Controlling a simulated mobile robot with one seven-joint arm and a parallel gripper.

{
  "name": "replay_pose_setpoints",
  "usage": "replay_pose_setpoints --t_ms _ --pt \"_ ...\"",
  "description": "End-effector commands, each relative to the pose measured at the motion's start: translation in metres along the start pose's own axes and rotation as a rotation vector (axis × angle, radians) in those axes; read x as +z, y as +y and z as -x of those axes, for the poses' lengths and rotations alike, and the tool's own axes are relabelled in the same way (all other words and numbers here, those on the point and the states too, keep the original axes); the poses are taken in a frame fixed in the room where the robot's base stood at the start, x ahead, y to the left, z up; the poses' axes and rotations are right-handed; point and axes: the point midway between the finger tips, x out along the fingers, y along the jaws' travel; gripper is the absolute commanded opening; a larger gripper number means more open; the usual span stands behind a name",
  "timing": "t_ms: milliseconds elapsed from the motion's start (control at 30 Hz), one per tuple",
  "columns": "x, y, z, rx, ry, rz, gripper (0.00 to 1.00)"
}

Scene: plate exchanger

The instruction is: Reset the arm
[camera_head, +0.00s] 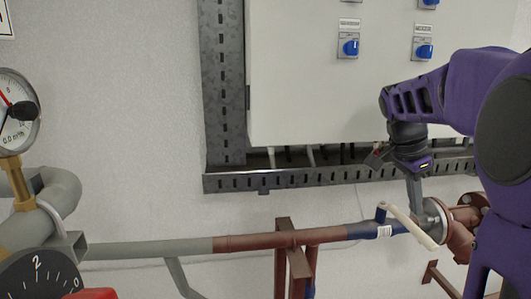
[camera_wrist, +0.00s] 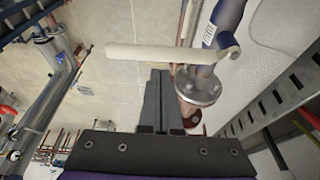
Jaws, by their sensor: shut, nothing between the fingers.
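My purple arm comes in from the right in the head view. My gripper (camera_head: 417,203) points down beside the valve with the cream lever (camera_head: 412,226). In the wrist view the two dark fingers of my gripper (camera_wrist: 159,73) lie together, shut and empty. The cream lever (camera_wrist: 150,52) crosses the picture just beyond the fingertips. Whether the fingertips touch the lever or the pipe cannot be told.
The blue pipe section (camera_head: 361,230) joins a red-brown pipe (camera_head: 270,240) and a flange (camera_head: 436,218). A metal cable tray (camera_head: 300,178) runs under the white cabinet (camera_head: 300,80) with blue switches (camera_head: 350,48). A pressure gauge (camera_head: 14,135) is at the left.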

Motion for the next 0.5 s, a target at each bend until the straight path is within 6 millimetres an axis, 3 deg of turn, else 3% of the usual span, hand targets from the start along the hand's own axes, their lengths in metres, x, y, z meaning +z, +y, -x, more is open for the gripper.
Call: replay_pose_setpoints --t_ms 200,500 --pt "0.001 0.0 -0.021 0.001 0.0 0.0 0.0" --pt "0.001 0.0 -0.024 0.0 -0.001 0.0 0.0"
